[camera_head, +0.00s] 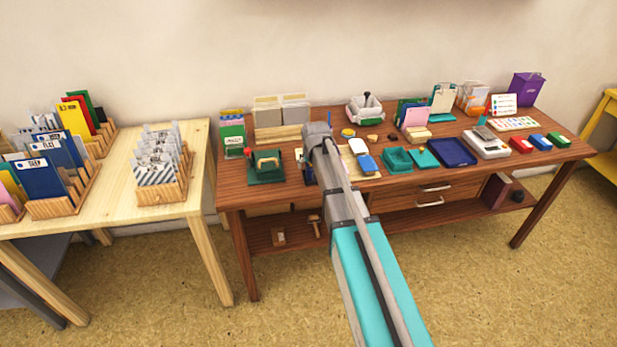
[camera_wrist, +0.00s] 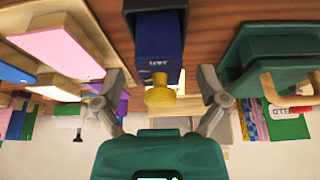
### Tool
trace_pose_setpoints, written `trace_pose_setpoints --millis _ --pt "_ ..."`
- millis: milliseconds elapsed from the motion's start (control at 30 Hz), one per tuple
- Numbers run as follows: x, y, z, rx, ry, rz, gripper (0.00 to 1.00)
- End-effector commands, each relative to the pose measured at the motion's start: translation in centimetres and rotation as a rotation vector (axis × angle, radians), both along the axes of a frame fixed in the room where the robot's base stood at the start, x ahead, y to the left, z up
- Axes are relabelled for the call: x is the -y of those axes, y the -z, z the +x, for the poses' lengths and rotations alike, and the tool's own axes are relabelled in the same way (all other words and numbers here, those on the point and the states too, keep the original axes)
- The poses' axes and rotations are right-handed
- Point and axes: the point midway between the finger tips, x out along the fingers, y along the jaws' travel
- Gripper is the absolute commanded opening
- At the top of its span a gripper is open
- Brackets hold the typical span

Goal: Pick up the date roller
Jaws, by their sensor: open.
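In the wrist view, which shows the table upside down, a dark blue block (camera_wrist: 158,47) with a white label and a yellow round knob (camera_wrist: 160,93) stands in a dark holder (camera_wrist: 133,6). It may be the date roller; I cannot read the label surely. My gripper (camera_wrist: 160,82) is open, one finger on each side of the knob, with gaps visible on both sides. I cannot tell the exact depth between fingers and knob. In the head view, my arm hides most of this spot, and the fingers are not clear.
A green press with a wooden handle (camera_head: 266,172) stands close to the left; it also shows in the wrist view (camera_wrist: 275,55). Pink and blue pads lie close on the other side. Card boxes (camera_head: 283,111) stand behind. A navy tray (camera_head: 451,151) lies farther right.

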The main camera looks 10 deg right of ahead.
Motion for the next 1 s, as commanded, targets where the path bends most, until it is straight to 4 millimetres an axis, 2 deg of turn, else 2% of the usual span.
trace_pose_setpoints --millis 33,167,800,867,1000 --pt "0.02 0.64 0.2 0.0 0.0 0.0 0.91" --pt "0.04 1.03 0.39 0.0 0.0 0.0 0.91" --pt "0.07 1.02 0.43 0.0 0.001 0.0 0.91" --pt "0.08 1.02 0.43 0.0 0.001 0.0 0.82" --pt "0.08 1.02 0.43 0.0 0.001 0.0 0.56"
